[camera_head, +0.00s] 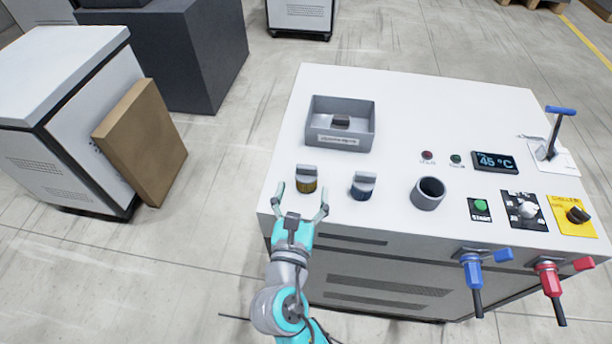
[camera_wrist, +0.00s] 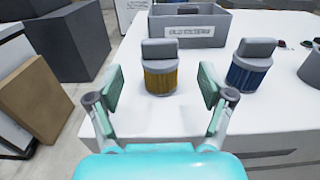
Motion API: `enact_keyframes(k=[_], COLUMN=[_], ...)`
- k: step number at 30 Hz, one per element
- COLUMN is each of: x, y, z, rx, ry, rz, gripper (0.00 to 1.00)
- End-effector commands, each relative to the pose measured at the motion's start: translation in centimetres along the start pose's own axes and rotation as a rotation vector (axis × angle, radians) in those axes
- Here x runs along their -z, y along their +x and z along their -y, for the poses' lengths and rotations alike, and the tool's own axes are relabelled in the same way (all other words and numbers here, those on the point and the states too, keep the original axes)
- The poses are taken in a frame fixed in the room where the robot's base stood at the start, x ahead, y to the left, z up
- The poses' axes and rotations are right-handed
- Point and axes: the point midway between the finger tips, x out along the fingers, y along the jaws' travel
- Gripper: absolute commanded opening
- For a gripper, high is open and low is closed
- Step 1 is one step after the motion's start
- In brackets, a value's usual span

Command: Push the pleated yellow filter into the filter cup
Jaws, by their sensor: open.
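The pleated yellow filter (camera_head: 306,184) stands upright on the white machine top near its front left corner, with a grey cap and grip tab on it. It also shows in the wrist view (camera_wrist: 161,80), between and just beyond my fingers. My gripper (camera_head: 298,200) is open, one finger to each side in front of the yellow filter; I see no contact. In the wrist view my gripper (camera_wrist: 158,93) holds nothing. The filter cup (camera_head: 428,193), a grey round open cup, stands on the top further right. Its inside looks dark and empty.
A blue filter (camera_head: 363,190) stands between the yellow filter and the cup. A grey bin (camera_head: 366,128) with a dark item lies behind. Buttons, a display (camera_head: 495,162), a knob and a lever (camera_head: 552,130) sit at right. Blue and red valves (camera_head: 473,275) stick out in front.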

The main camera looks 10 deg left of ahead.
Motion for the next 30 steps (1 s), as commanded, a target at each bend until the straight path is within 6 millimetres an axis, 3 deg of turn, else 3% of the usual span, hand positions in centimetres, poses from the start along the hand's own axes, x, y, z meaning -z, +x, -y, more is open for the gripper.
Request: enact_keyframes(k=[8, 18, 25, 26, 30], x=[0.1, 0.4, 0.5, 0.5, 0.5], y=[1.6, 5.9, 6.1, 6.1, 6.1], z=[0.0, 0.0, -0.1, -0.1, -0.1], rx=[0.001, 0.001, -0.002, -0.002, -0.002], ry=[0.002, 0.003, 0.002, 0.002, 0.002], rz=[0.0, -0.001, -0.001, -0.001, -0.001], gripper=[0.8, 0.8, 0.8, 0.78, 0.43])
